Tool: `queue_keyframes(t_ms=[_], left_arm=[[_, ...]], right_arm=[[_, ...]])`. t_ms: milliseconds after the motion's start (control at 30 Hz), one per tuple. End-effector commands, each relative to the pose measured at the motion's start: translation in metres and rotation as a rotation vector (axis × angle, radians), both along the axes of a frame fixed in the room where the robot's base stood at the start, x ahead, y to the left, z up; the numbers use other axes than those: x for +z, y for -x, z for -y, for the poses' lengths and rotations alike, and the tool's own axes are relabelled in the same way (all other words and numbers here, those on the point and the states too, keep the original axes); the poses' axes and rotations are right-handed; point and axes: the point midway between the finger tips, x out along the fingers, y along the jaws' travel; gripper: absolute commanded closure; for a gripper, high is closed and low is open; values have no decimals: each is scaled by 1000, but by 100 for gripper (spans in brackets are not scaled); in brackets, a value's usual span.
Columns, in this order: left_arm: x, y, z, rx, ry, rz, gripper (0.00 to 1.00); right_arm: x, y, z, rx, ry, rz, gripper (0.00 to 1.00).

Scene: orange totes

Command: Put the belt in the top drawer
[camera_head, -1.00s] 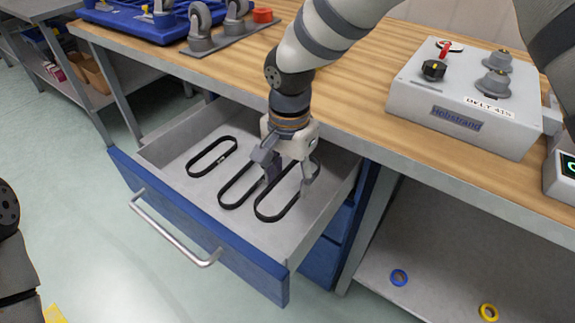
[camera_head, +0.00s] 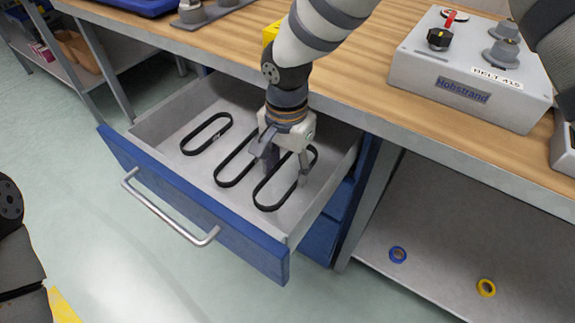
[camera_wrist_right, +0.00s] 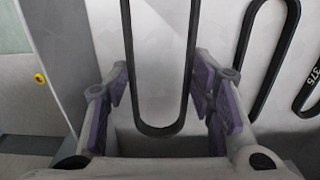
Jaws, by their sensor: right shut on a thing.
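The blue-fronted top drawer (camera_head: 205,212) is pulled open under the bench. Three black looped belts lie in it: a left one (camera_head: 187,151), a middle one (camera_head: 226,186) and a right one (camera_head: 266,208). My right gripper (camera_head: 285,172) is down in the drawer at the right belt, shut on its two long sides. In the right wrist view, the right belt (camera_wrist_right: 160,131) runs between the purple finger pads of the gripper (camera_wrist_right: 163,92). Another belt there (camera_wrist_right: 312,75) carries the number 375. My left gripper is out of view.
The wooden bench top (camera_head: 350,88) overhangs the drawer's back. The drawer handle (camera_head: 170,212) juts forward.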

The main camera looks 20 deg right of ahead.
Motion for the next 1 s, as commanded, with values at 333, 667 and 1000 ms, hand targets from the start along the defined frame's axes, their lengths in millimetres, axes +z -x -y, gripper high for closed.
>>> queue_keyframes(t_ms=[333, 667, 1000], left_arm=[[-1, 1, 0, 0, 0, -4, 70], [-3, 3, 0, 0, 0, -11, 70], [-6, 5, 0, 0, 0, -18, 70]], right_arm=[[-6, 1, 0, 0, 1, -4, 76], [-19, 1, 0, 0, 0, -4, 76], [-33, 1, 0, -1, 0, -5, 76]])
